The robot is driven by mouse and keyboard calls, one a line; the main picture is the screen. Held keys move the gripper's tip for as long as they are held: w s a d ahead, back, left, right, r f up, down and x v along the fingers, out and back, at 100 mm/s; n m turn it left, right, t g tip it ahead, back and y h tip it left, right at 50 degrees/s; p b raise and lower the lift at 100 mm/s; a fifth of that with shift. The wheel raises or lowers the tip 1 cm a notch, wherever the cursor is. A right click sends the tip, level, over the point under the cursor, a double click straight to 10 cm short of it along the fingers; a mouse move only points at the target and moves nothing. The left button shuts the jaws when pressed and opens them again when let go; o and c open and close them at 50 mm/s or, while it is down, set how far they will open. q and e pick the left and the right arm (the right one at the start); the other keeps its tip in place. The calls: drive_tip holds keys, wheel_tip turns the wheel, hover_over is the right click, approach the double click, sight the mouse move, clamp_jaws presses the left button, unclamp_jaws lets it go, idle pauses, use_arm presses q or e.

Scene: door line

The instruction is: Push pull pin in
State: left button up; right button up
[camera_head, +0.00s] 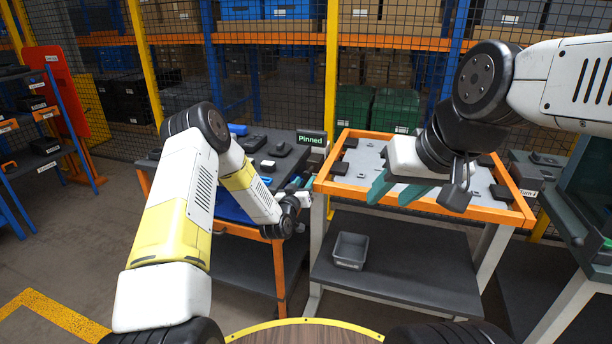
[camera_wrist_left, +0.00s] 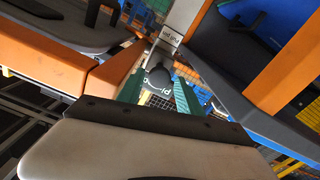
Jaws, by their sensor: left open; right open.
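A small dark sign (camera_head: 311,139) with green "Pinned" lettering stands between the two workbenches in the head view. My left gripper (camera_head: 304,184) is just below it, at the gap between the benches, and is partly hidden by its own wrist. In the left wrist view my left gripper's (camera_wrist_left: 157,88) green fingers are apart. A dark rounded knob (camera_wrist_left: 185,72), which looks like the pull pin's head, shows beyond and between the fingertips; I cannot tell if they touch. My right gripper (camera_head: 394,192) is open and empty above the orange-framed table, its green fingers pointing left and down.
The orange-framed table (camera_head: 522,214) has a grey top with small dark parts. A grey bin (camera_head: 350,250) sits on its lower shelf (camera_head: 410,255). The dark-topped bench (camera_head: 272,158) on the left carries several dark parts. A mesh fence closes the back; floor is clear at front left.

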use_arm(q)
drive_tip(key=v, duration=0.5)
drive_tip(key=s+a+r+m+g+y, duration=0.1)
drive_tip(key=s+a+r+g, duration=0.15)
drive_tip(key=r, duration=0.45)
drive_tip(key=s+a+r+g+y, duration=0.1)
drive_tip(key=s+a+r, duration=0.15)
drive_tip(key=r, duration=0.35)
drive_tip(key=s+a+r+m+g, duration=0.1)
drive_tip(key=s+a+r+g, duration=0.1)
drive_tip(key=s+r, duration=0.35)
drive_tip(key=s+a+r+g, duration=0.1)
drive_tip(key=s+r, duration=0.1)
drive_tip(key=s, duration=0.8)
drive_tip(key=s+a+r+n+g+y, duration=0.1)
drive_tip(key=s+a+r+g, duration=0.1)
drive_tip(key=s, duration=0.7)
drive_tip(key=s+a+r+n+g, duration=0.1)
drive_tip(key=s+a+r+g, duration=0.1)
drive_tip(key=s, duration=0.8)
drive_tip(key=shift+s+r, duration=0.35)
drive_tip(key=shift+r, duration=0.1)
drive_tip(key=shift+g, duration=0.25)
